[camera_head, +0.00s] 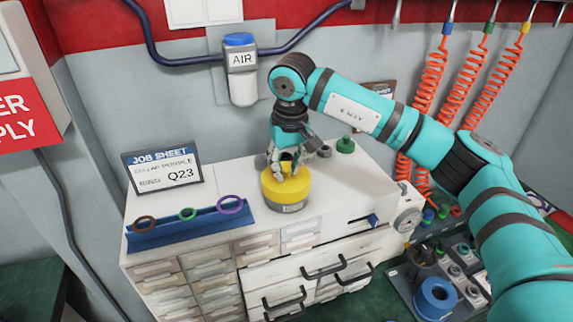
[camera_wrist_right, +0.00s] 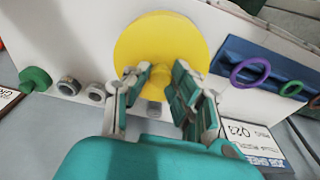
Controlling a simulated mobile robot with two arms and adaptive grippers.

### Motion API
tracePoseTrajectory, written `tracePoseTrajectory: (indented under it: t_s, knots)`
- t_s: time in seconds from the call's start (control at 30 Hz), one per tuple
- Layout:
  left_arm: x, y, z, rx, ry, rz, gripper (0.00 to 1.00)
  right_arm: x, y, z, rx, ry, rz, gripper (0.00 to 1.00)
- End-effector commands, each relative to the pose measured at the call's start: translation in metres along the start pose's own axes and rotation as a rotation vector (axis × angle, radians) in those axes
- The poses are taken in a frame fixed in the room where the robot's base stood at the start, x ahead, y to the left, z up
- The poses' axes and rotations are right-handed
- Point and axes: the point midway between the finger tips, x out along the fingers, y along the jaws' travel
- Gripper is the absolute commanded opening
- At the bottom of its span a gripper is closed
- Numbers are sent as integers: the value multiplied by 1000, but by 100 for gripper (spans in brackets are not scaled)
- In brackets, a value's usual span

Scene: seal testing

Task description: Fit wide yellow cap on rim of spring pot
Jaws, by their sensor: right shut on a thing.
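The wide yellow cap (camera_head: 286,185) is a round disc with a small knob on top. It sits over the grey spring pot (camera_head: 288,207), whose lower side shows beneath it on the white cabinet top. I cannot tell whether the cap is fully seated on the rim. My right gripper (camera_head: 287,168) reaches down from above and is shut on the cap's knob. In the right wrist view the yellow cap (camera_wrist_right: 160,45) faces the camera, with the fingers of my right gripper (camera_wrist_right: 163,76) on either side of the knob. My left gripper is not in view.
A blue rack (camera_head: 190,226) with brown, green and purple rings lies to the left. The job sheet sign (camera_head: 162,170) stands behind it. A green knobbed part (camera_head: 345,145) and small grey fittings stand at the back right. The cabinet top right of the pot is clear.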

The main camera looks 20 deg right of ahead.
Motion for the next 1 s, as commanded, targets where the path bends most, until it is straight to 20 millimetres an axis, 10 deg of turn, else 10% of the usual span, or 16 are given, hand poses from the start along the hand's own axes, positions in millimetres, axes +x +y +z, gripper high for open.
tracePoseTrajectory:
  t_s: [0.63, 0.7, 1.0]
  knots:
    - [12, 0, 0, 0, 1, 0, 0, 15, 0, 2, 0, 0, 0, 0]
    - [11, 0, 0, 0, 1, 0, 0, 14, 0, 2, 0, 0, 0, 29]
    - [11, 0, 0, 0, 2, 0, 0, 14, 0, 2, 0, 0, 0, 49]
